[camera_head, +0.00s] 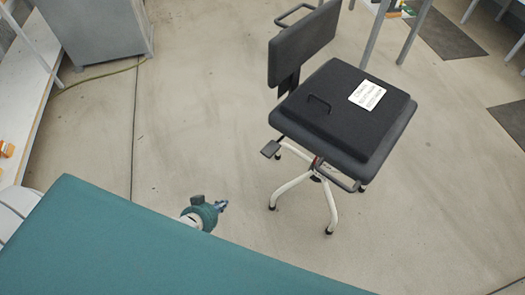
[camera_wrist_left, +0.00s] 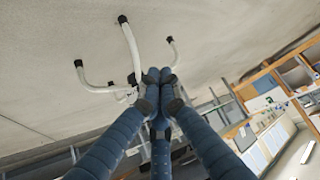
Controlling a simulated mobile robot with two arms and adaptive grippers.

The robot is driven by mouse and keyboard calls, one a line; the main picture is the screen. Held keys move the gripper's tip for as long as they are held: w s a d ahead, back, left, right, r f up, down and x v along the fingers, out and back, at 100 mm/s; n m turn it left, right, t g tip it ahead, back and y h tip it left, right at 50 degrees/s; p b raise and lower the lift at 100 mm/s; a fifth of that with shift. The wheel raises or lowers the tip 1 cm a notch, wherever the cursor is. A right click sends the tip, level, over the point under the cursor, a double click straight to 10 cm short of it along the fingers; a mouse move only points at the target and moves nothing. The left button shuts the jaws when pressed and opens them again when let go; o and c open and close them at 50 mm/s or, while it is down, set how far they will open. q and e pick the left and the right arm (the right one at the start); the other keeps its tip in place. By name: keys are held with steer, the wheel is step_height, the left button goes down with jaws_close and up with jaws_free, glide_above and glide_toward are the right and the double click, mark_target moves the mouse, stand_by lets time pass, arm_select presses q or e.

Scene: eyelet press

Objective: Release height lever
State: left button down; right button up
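A black office chair (camera_head: 345,120) with white legs stands on the floor right of centre in the head view. A lever with a flat dark paddle (camera_head: 270,149) sticks out from under the left side of its seat. My left gripper (camera_head: 221,206) is below and left of the paddle, apart from it and from the chair legs. In the left wrist view its blue fingers (camera_wrist_left: 160,76) come together at the tips, with nothing visible between them. The chair's white legs (camera_wrist_left: 132,48) show beyond the fingertips; the paddle cannot be made out there. My right gripper is not in view.
A white label card (camera_head: 367,95) lies on the seat's dark pad. A bent bar (camera_head: 340,184) runs under the seat's front edge. A grey cabinet (camera_head: 100,28) stands at the upper left. The concrete floor between gripper and chair is clear.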

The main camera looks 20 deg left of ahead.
mark_target(265, 153)
arm_select(q)
steer(key=w+d+r+t+h+b, duration=0.1)
steer(key=w+d+r+t+b, duration=0.1)
steer(key=r, duration=0.5)
steer(key=w+d+r+m+t+h+b, duration=0.1)
steer(key=w+d+r+t+h+b, duration=0.1)
steer(key=w+r, duration=0.2)
steer(key=w+d+r+t+h+b, duration=0.1)
steer(key=w+d+r, duration=0.1)
steer(key=r, duration=0.9)
steer(key=shift+w+d+m+t+b, duration=0.2)
steer(key=shift+w+m+t+b, duration=0.2)
steer(key=shift+w, duration=0.1)
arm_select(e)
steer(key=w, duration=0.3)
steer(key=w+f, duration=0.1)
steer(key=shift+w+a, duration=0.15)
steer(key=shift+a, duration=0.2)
arm_select(q)
steer(key=shift+r, duration=0.1)
